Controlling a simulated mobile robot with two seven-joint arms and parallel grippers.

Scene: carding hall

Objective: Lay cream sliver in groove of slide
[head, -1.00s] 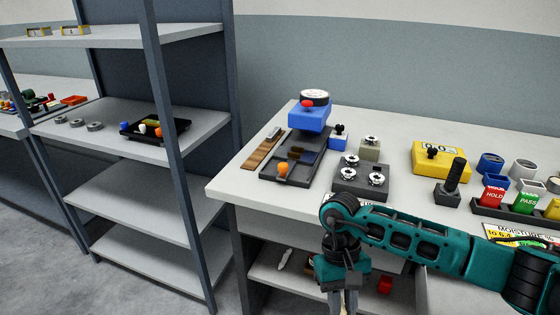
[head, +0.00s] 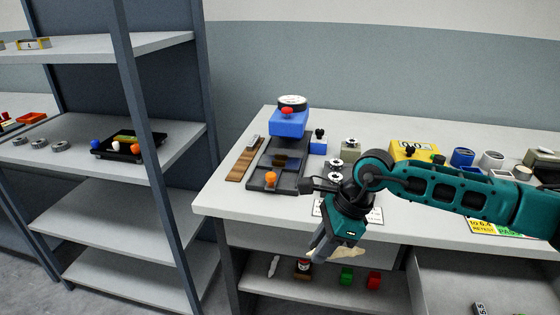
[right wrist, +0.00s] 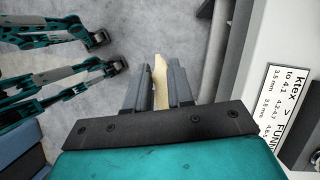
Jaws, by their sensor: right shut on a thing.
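My right gripper (head: 322,252) is shut on the cream sliver (head: 347,254), in front of the table's front edge and above the lower shelf. In the right wrist view the pale sliver (right wrist: 160,82) stands between the two grey fingers (right wrist: 158,88) and sticks out past their tips. A dark grey slide unit (head: 291,180) lies on the table's left part, beyond the gripper and to its left. It bears a blue block (head: 288,124) at its back and an orange knob (head: 270,179) near its front. I cannot make out its groove clearly. My left gripper is not in view.
A wooden strip (head: 241,164) lies left of the slide unit. My right arm covers much of the table's middle. A shelf rack (head: 170,150) stands at left. Below the table, a lower shelf (head: 330,293) holds small items, and an open drawer (head: 440,285) juts out at right.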

